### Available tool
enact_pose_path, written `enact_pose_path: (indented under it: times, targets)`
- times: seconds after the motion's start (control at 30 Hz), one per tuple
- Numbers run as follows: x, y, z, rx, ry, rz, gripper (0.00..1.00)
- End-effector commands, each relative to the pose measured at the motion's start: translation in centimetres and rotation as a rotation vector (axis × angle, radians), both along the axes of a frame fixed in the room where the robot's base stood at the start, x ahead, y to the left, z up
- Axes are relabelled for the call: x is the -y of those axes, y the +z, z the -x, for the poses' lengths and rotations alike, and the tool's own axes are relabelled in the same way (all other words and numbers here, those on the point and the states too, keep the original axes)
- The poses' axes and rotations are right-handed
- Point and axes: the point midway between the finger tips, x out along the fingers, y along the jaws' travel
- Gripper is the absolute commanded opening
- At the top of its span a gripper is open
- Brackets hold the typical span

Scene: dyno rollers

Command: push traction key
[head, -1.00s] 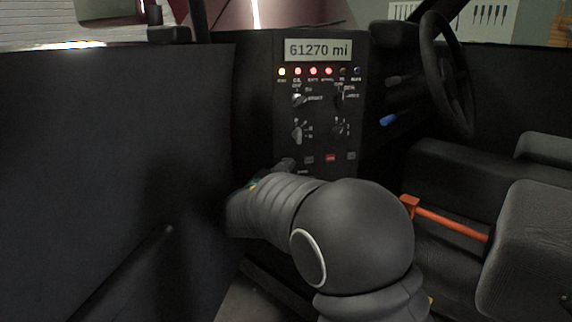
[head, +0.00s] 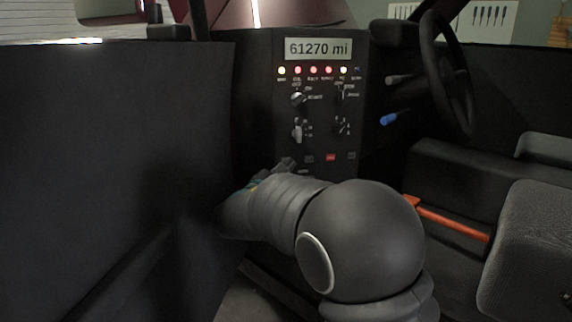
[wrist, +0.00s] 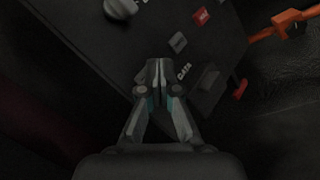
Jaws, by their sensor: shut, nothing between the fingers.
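The dark console (head: 318,120) stands ahead in the head view, with a row of small keys low on its face. A grey key (head: 308,159) and a red key (head: 330,157) show there; the wrist view also shows the grey key (wrist: 177,42) and the red key (wrist: 200,18). I cannot read which is the traction key. My gripper (wrist: 157,70) is shut and empty, its tips at the console face beside the grey key; what lies under them is hidden. In the head view my arm mostly hides the gripper (head: 286,164).
A mileage display (head: 318,49) and several knobs sit above the keys. A dark door panel (head: 120,170) stands close on the left. A steering wheel (head: 447,75), an orange lever (head: 450,220) and a seat (head: 530,250) are to the right.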

Motion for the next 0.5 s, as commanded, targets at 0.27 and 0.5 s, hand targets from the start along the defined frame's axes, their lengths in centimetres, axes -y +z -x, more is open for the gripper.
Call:
enact_pose_path:
  times: [0.27, 0.5]
  targets:
    - [0.4, -0.1, 1.2, 0.0, 0.0, -0.001, 0.0]
    - [1.0, -0.1, 3.2, 0.002, 0.0, 0.0, 0.0]
